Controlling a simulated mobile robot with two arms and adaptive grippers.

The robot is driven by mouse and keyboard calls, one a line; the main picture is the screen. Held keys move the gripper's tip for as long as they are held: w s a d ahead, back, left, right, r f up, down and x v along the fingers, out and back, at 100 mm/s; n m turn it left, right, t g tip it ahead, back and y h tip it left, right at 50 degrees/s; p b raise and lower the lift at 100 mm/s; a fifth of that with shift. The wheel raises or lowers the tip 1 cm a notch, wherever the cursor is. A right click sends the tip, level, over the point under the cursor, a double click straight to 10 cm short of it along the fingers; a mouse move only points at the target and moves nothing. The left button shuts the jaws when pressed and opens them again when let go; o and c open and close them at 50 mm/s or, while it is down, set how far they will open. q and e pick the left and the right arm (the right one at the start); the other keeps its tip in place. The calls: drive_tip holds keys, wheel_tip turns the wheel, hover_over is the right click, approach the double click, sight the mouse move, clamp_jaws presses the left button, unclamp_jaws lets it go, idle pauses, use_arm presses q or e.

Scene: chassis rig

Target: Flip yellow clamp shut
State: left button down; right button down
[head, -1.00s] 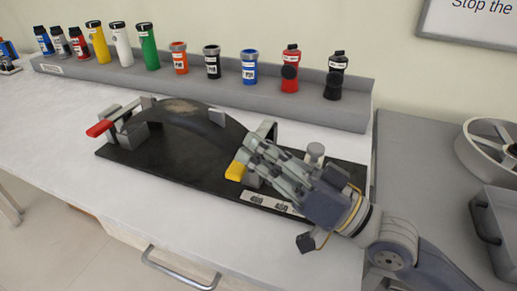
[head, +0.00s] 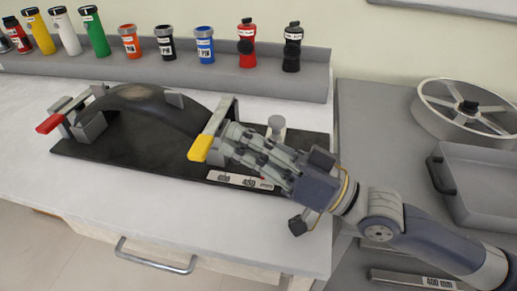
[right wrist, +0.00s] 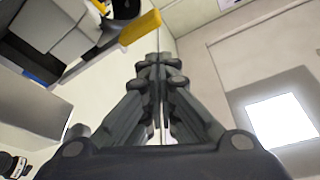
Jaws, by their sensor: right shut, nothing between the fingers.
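The yellow clamp handle (head: 200,148) sits at the front right of the black rig plate (head: 110,146), at the end of a grey lever. The lever rises from the handle back to the right. The handle also shows at the top of the right wrist view (right wrist: 140,27). My right gripper (head: 232,140) is shut and empty, with its fingertips just right of the handle; I cannot tell whether they touch the clamp. Its closed fingers also show in the right wrist view (right wrist: 160,65). A dark curved part (head: 155,105) lies across the plate. My left gripper is not in view.
A red-handled clamp (head: 49,124) stands at the plate's left end. A grey shelf (head: 300,85) with several bottles runs behind. A grey tray (head: 485,180) and a spoked wheel (head: 465,112) are at right. The white bench front (head: 100,205) is clear.

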drive_tip(key=shift+v, duration=1.7)
